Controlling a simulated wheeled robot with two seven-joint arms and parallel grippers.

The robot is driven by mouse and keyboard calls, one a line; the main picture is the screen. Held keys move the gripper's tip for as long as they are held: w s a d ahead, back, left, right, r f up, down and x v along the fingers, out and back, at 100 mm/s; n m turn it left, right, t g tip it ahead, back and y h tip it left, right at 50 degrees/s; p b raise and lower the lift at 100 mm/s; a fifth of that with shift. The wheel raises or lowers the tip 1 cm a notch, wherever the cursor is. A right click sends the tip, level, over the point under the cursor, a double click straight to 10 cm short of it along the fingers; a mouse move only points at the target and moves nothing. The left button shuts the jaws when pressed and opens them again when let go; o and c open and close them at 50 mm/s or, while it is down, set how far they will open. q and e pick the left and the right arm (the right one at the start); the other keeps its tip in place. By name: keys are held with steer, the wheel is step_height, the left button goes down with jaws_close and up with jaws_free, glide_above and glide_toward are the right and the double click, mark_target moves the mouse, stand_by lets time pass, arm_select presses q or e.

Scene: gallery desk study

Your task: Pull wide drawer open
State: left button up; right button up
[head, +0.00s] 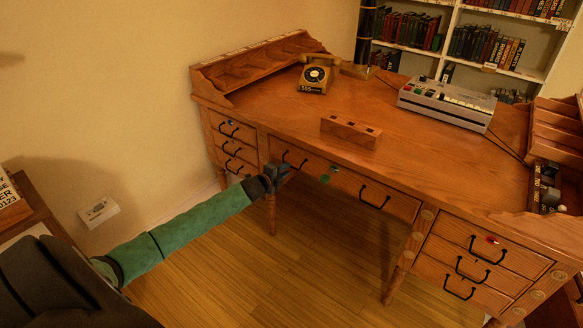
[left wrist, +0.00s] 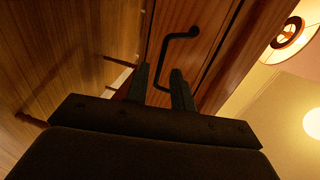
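The wide drawer (head: 331,178) is the middle drawer of the wooden desk, with two black handles and a green round mark between them. Its front looks flush with the desk, so it appears shut. My left gripper (head: 284,172) is at its left handle (head: 294,160). In the left wrist view, the fingers of my left gripper (left wrist: 161,88) are apart, with the bar of the black handle (left wrist: 162,58) between them. I cannot tell whether they touch it. The right handle (head: 374,197) is free. My right gripper is not in view.
Side drawers with black handles flank it: a left stack (head: 232,147) and a right stack (head: 473,262). On the desktop (head: 290,110) are a telephone (head: 317,75), a wooden block (head: 350,132) and a grey console (head: 446,104). The floor (head: 300,270) before the desk is clear.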

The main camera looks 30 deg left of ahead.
arm_select(q)
steer(key=shift+x, duration=2.25)
jaws_close()
